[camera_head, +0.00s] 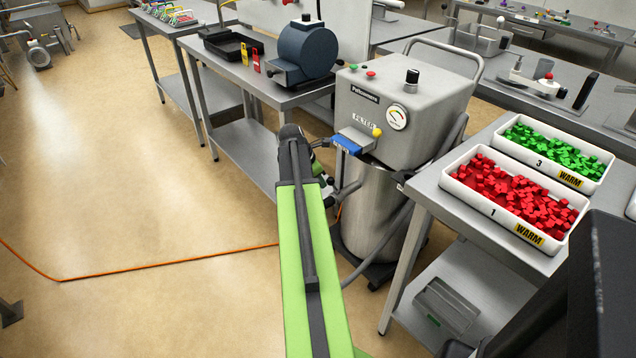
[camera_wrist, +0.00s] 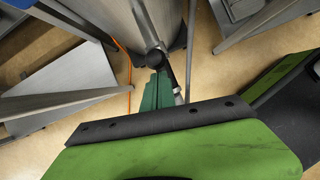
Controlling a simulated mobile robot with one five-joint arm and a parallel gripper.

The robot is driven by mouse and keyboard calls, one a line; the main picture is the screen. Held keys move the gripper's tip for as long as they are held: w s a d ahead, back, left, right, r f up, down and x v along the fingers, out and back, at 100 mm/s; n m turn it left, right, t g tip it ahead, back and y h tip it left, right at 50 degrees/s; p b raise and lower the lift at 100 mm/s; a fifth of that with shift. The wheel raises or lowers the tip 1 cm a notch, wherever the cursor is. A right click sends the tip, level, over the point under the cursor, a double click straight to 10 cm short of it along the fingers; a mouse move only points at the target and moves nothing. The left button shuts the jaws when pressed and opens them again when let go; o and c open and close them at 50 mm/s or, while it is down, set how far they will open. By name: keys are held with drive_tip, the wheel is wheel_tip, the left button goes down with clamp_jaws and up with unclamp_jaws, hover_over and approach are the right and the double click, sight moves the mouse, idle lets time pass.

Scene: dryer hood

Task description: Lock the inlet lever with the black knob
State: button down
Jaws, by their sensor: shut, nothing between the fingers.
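The grey dryer unit (camera_head: 400,105) stands in the middle of the head view on a round metal drum (camera_head: 372,215). A grey bar (camera_head: 347,191) shows at the drum's left side, and a grey bar (camera_wrist: 146,22) reaches toward my gripper in the wrist view. A dark rounded part (camera_wrist: 156,58) is at its near end; I cannot tell whether it is the lever's black knob. My gripper (camera_head: 328,188) is beside the drum, partly hidden by my arm. In the wrist view my gripper (camera_wrist: 160,75) is shut, close to the dark part; contact is unclear.
A blue-handled filter piece (camera_head: 347,144) and a yellow knob (camera_head: 377,132) are on the unit's front, above my gripper. The right table holds trays of red (camera_head: 515,195) and green pieces (camera_head: 555,150). An orange cable (camera_head: 160,264) crosses the open floor at left.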

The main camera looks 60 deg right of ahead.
drive_tip(key=shift+d+r, duration=0.1)
drive_tip(key=shift+r, duration=0.05)
drive_tip(key=d+y+p, duration=0.1)
drive_tip(key=s+d+r+t+y+p, duration=0.1)
drive_tip(key=y+p, duration=0.1)
drive_tip(key=d+r+y+p, duration=0.1)
drive_tip(key=d, duration=0.1)
drive_tip(key=shift+s+r+t+p, duration=0.1)
drive_tip(key=shift+s+t+p, duration=0.05)
drive_tip(key=shift+t+p, duration=0.15)
drive_tip(key=shift+s+d+r, duration=0.1)
drive_tip(key=shift+s+d, duration=0.15)
drive_tip(key=shift+d, duration=0.35)
drive_tip(key=shift+s+d, duration=0.2)
drive_tip(key=shift+d, duration=0.4)
drive_tip(key=shift+a+r, duration=0.1)
